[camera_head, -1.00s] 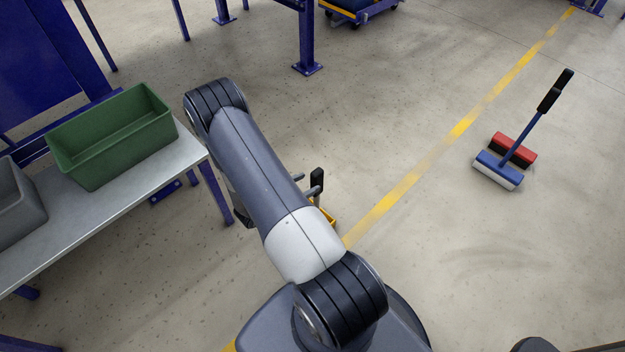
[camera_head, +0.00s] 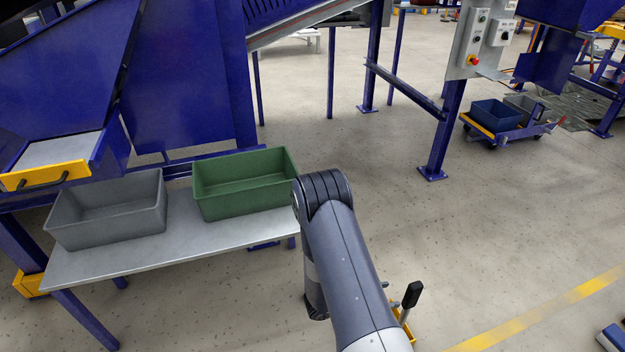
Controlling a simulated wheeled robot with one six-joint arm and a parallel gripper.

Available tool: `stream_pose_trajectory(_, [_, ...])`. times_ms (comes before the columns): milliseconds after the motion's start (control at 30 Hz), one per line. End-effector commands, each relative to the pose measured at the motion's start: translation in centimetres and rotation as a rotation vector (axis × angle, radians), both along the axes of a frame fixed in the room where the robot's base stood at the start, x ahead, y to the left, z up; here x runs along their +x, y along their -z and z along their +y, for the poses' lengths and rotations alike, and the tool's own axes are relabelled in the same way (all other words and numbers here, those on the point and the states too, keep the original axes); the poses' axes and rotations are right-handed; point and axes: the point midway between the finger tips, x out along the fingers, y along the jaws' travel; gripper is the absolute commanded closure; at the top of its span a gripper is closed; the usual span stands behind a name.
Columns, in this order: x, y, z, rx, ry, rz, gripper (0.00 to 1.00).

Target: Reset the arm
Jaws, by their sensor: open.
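My arm (camera_head: 345,265) rises from the bottom of the picture to a dark elbow joint (camera_head: 323,188) just right of the green bin. Beyond the elbow it folds downward, and a short dark part of the lower link (camera_head: 316,295) shows beside the upper link. My gripper is not in view, hidden behind the arm or below the picture, so I cannot see its jaws.
A metal table (camera_head: 170,250) holds a grey bin (camera_head: 108,212) and a green bin (camera_head: 245,185), close left of my elbow. A black-handled yellow thing (camera_head: 408,315) stands right of my arm. A blue post (camera_head: 445,130) and a cart (camera_head: 500,125) stand farther right. Floor between is clear.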

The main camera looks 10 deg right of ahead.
Motion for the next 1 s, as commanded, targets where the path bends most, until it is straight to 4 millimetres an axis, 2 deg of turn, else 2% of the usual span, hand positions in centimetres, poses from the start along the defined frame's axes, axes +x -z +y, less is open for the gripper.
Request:
stream_pose_trajectory(400, [0.4, 2.5, -6.5, 0.0, 0.005, 0.0, 0.49])
stream_pose_trajectory(600, [0.6, 3.4, -9.0, 0.0, 0.003, 0.0, 0.49])
stream_pose_trajectory(733, [0.7, 1.8, -9.0, 0.001, 0.0, -0.001, 0.49])
stream_pose_trajectory(1000, [0.7, 1.4, -8.9, 0.001, 0.0, 0.0, 0.49])
